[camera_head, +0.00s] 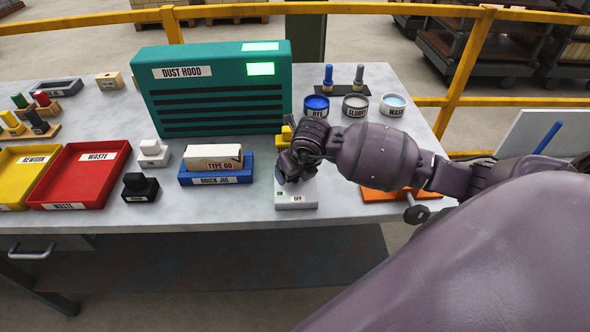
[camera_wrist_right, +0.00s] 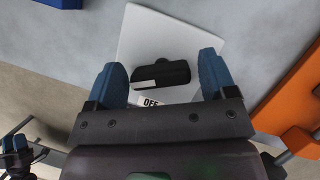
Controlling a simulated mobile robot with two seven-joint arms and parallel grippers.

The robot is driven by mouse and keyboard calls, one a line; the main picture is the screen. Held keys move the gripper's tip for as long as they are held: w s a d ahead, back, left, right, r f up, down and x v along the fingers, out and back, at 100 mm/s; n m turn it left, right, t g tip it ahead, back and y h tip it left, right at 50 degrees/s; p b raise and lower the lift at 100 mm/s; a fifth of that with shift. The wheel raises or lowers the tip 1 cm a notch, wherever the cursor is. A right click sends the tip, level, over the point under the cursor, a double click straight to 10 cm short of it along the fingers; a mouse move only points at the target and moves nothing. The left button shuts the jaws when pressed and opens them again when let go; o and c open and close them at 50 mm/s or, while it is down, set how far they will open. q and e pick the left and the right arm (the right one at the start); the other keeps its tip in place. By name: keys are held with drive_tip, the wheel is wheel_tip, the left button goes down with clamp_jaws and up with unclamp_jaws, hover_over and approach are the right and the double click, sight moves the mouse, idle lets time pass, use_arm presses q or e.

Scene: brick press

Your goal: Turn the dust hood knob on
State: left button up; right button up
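The knob (camera_wrist_right: 160,74) is a black bar with a pale mark on its left end in the right wrist view. It sits on a white control box (camera_head: 296,198) at the table's front, with an "OFF" label; the box also shows in the wrist view (camera_wrist_right: 150,35). My right gripper (camera_wrist_right: 163,68) is open, its blue fingers on either side of the knob with small gaps. In the head view my right gripper (camera_head: 287,170) is over the box and hides the knob. The teal dust hood (camera_head: 215,92) stands behind, with bright green panels lit.
A blue brick jig (camera_head: 215,178) holding a brick (camera_head: 213,152) is left of the box. An orange plate (camera_head: 385,193) is to the right. Several cups, including the blue dye cup (camera_head: 316,107), stand behind my right arm. Red (camera_head: 75,168) and yellow trays are at the left.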

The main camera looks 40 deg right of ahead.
drive_tip(key=shift+o, duration=0.4)
drive_tip(key=v, duration=1)
drive_tip(key=shift+r, duration=0.4)
drive_tip(key=shift+s, duration=0.1)
